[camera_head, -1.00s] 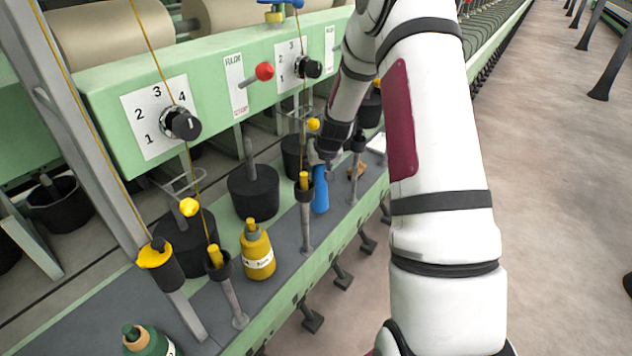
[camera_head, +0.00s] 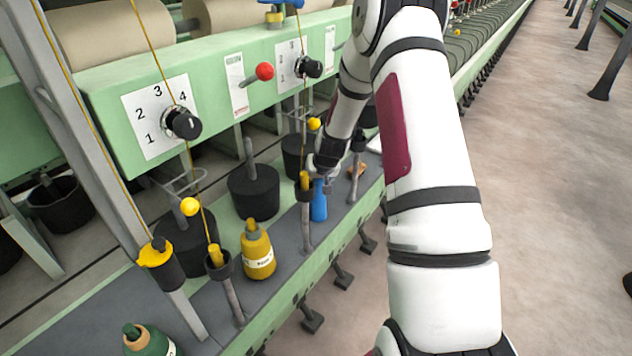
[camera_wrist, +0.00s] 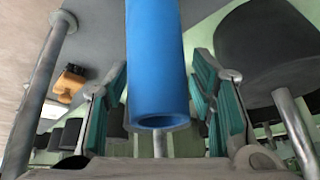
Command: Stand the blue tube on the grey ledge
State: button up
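The blue tube (camera_head: 319,202) looks about upright over the grey ledge (camera_head: 286,242), between two thin posts. Its lower end is at or just above the ledge surface; I cannot tell whether it touches. My gripper (camera_head: 324,172) is at the tube's upper end, partly hidden by a post and its yellow-topped cup. In the wrist view the tube (camera_wrist: 157,60) passes between the two teal-padded fingers (camera_wrist: 158,80), which lie close against both its sides. Its hollow end faces the camera.
A yellow bottle (camera_head: 257,252) and a green bottle (camera_head: 145,340) stand on the ledge nearer me. Thin posts (camera_head: 306,225) rise along it. Black pots (camera_head: 253,192) stand behind.

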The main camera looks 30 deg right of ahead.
jog(key=shift+r, duration=0.1)
jog(key=p+v, duration=0.1)
jog(key=v, duration=1.1)
jog(key=shift+s, duration=0.1)
dwell(0.3)
